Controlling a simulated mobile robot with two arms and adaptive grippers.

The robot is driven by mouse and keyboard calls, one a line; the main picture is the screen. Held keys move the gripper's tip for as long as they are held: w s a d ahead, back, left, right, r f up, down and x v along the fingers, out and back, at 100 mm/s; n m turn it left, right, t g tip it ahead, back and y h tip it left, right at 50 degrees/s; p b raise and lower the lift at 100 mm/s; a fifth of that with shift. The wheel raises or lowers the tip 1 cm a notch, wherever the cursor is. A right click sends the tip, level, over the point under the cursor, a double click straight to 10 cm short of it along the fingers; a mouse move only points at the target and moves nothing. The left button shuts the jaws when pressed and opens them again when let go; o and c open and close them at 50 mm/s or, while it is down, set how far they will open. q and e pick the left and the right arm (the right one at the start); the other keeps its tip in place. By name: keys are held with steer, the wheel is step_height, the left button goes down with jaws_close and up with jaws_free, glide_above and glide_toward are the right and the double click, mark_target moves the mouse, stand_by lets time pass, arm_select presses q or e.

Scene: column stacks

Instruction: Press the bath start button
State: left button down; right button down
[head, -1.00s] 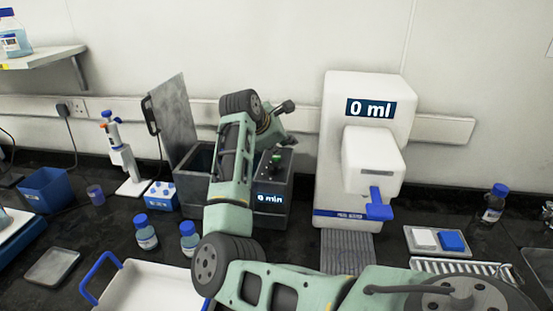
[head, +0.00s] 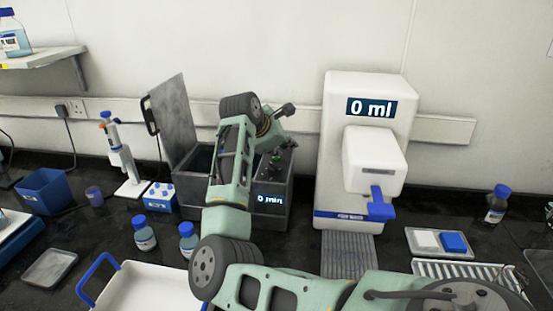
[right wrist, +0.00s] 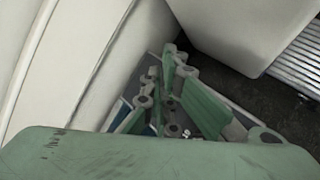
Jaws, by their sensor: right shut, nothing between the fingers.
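The bath (head: 188,195) is a grey box at the back of the bench, with its lid (head: 172,122) standing open. Its front display (head: 270,199) reads "0 min". My right gripper (head: 275,163) points down over the small control panel at the top right of the bath. Its fingers are shut and hold nothing. In the right wrist view the shut fingers (right wrist: 172,112) reach down close to the panel. The start button is not clearly visible behind the fingers, and I cannot tell whether they touch it. My left gripper is not in view.
A white dispenser (head: 337,130) reading "0 ml" stands close on the right of the bath. A white tray (head: 150,290) lies in front.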

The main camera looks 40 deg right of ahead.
steer(key=shift+f+b, duration=0.3)
steer(key=shift+b, duration=0.05)
steer(key=shift+r, duration=0.1)
stand_by(0.5)
steer(key=shift+r, duration=0.8)
steer(key=shift+r+p, duration=1.05)
steer(key=shift+r, duration=1.45)
steer(key=shift+r, duration=0.1)
